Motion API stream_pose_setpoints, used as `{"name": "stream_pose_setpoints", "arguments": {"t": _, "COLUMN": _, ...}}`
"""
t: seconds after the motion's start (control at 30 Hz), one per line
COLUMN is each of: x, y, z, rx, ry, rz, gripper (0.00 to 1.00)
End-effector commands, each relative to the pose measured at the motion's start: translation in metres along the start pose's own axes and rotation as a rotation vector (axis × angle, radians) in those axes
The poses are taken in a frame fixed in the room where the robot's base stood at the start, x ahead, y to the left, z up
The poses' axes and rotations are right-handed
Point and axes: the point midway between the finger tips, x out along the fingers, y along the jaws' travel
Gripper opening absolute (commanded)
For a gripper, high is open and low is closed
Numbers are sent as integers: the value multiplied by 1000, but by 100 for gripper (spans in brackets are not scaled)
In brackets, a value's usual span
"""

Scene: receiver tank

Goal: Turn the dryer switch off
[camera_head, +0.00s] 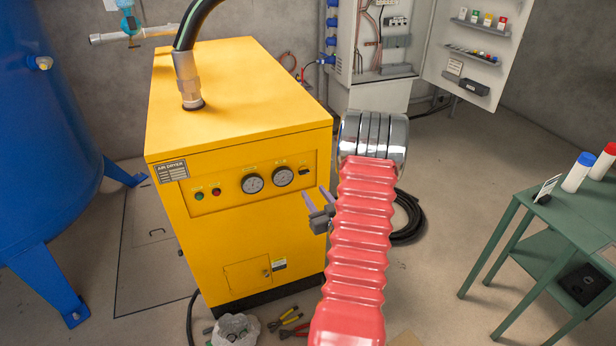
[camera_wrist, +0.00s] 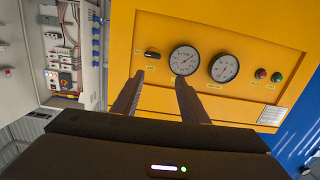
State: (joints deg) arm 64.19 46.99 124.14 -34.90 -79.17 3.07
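The yellow air dryer (camera_head: 235,110) stands left of centre in the head view. Its front panel has a small black dryer switch (camera_head: 305,171) at the right end, beside two round gauges. In the wrist view, which is turned over, the switch (camera_wrist: 152,55) lies left of the gauges. My gripper (camera_head: 314,191) is in front of the panel, near the switch end. In the wrist view my gripper (camera_wrist: 159,77) has its two fingers apart with nothing between them. The switch shows just beyond the fingertips, apart from them. Its exact position is too small to read.
Green and red indicators (camera_head: 207,194) sit at the panel's left. A black hose (camera_head: 190,30) rises from the dryer's top. A blue tank (camera_head: 45,140) stands at left, an open electrical cabinet (camera_head: 375,50) behind, and a green table (camera_head: 565,215) at right. Tools (camera_head: 288,322) lie on the floor.

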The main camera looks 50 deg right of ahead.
Motion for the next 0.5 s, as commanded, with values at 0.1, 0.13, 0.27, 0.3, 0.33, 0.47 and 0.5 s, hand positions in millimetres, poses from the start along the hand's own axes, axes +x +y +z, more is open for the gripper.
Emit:
{"name": "stream_pose_setpoints", "arguments": {"t": 0.1, "x": -12, "y": 13, "z": 14, "rx": 25, "ry": 38, "rz": 12, "gripper": 40}}
{"name": "stream_pose_setpoints", "arguments": {"t": 0.13, "x": -14, "y": 15, "z": 16, "rx": 29, "ry": 44, "rz": 13, "gripper": 40}}
{"name": "stream_pose_setpoints", "arguments": {"t": 0.27, "x": -17, "y": 19, "z": 18, "rx": 36, "ry": 62, "rz": 17, "gripper": 40}}
{"name": "stream_pose_setpoints", "arguments": {"t": 0.3, "x": -17, "y": 19, "z": 18, "rx": 36, "ry": 63, "rz": 16, "gripper": 40}}
{"name": "stream_pose_setpoints", "arguments": {"t": 0.33, "x": -17, "y": 19, "z": 17, "rx": 36, "ry": 63, "rz": 16, "gripper": 40}}
{"name": "stream_pose_setpoints", "arguments": {"t": 0.47, "x": -17, "y": 18, "z": 17, "rx": 36, "ry": 62, "rz": 16, "gripper": 40}}
{"name": "stream_pose_setpoints", "arguments": {"t": 0.5, "x": -17, "y": 18, "z": 17, "rx": 36, "ry": 62, "rz": 16, "gripper": 40}}
